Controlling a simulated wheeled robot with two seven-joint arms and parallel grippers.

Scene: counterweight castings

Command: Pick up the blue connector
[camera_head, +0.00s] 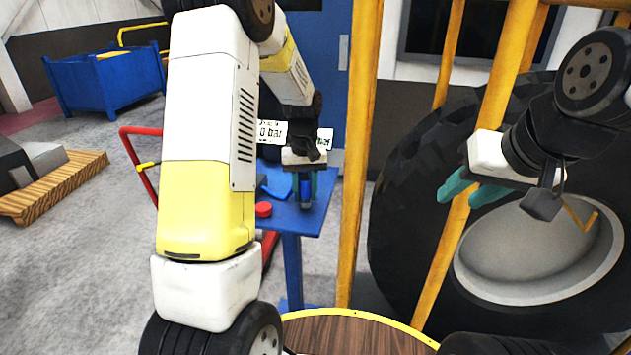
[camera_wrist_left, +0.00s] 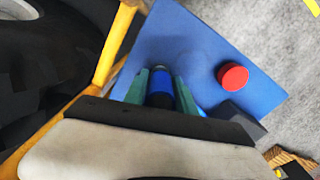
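The blue connector (camera_head: 306,189) is a small upright cylinder at the blue table (camera_head: 288,222). In the left wrist view the connector (camera_wrist_left: 160,84) has a blue body and a dark lower part. My left gripper (camera_head: 305,196) points down with its green fingers on either side of the connector; I cannot tell whether they press on it. The same fingers of my left gripper (camera_wrist_left: 161,88) flank it in the left wrist view. Whether the connector touches the table is unclear. My right gripper (camera_head: 470,192) is open and empty, in front of the big tyre.
A red round cap (camera_head: 263,209) lies on the table beside the connector, and a blue angled object (camera_head: 277,184) is behind it. Yellow posts (camera_head: 359,150) and a large tyre (camera_head: 410,205) stand to the right. A blue bin (camera_head: 105,83) is far left.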

